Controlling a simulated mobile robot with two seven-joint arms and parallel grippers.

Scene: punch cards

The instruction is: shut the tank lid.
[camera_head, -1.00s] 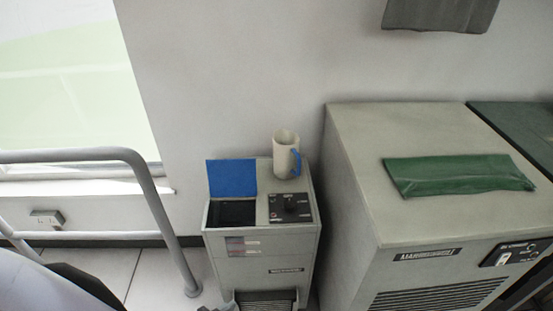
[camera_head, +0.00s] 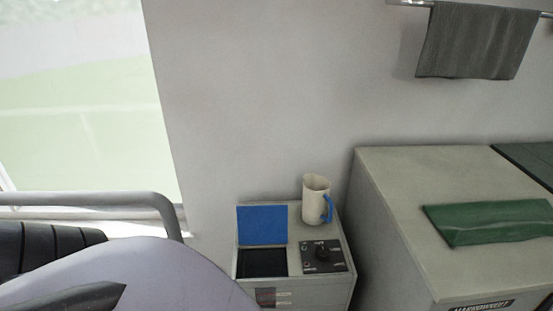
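The tank is a small grey cabinet (camera_head: 318,291) against the wall, low in the middle of the view. Its blue lid (camera_head: 262,224) stands raised at the back of a dark opening (camera_head: 262,262) in the left part of the top. A black control panel with a knob (camera_head: 322,256) is to the right of the opening. Neither gripper is in view. A pale rounded part with a black piece, at the lower left, looks like my own arm; its gripper end does not show.
A cream jug with a blue handle (camera_head: 316,200) stands on the cabinet's back right, beside the lid. A large grey machine (camera_head: 395,200) with a green cloth (camera_head: 490,222) is at right. A grey rail (camera_head: 90,200) is at left. A grey towel (camera_head: 478,42) hangs above.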

